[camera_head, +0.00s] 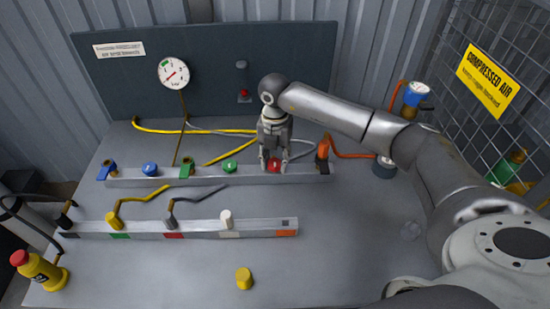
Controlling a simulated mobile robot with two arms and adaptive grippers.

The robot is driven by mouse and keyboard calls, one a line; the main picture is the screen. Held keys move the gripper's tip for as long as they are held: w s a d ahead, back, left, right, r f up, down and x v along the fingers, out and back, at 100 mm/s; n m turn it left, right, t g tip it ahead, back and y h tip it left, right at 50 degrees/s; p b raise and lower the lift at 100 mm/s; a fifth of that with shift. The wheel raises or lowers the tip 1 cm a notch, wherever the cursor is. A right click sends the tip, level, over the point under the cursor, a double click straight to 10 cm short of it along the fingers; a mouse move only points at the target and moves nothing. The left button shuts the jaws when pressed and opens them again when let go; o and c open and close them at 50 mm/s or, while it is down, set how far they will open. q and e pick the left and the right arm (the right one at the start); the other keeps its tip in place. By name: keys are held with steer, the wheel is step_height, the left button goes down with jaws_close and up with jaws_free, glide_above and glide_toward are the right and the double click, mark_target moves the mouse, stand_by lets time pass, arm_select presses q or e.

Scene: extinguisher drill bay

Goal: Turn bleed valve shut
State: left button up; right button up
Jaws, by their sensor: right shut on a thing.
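A rear metal manifold bar (205,180) runs across the bench with several coloured fittings on it. My right gripper (274,164) points down at this bar and is shut on a red knob (274,166), whose sides are partly hidden by the fingers. I cannot read a label on it, so I cannot confirm that it is the bleed valve. A green knob (229,167) and a blue knob (149,169) stand farther left on the same bar. A round pressure gauge (174,73) with a red needle hangs on the back panel. My left gripper is out of view.
A front bar (260,230) carries yellow, grey and white fittings. A loose yellow cap (244,278) lies near the front. An orange hose (350,154) leaves the rear bar at right, near a mesh fence (480,120).

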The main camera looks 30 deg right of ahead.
mark_target(275, 161)
steer(key=o, duration=1)
steer(key=shift+o, duration=0.2)
steer(key=shift+r, duration=0.15)
step_height(275, 161, up, 12)
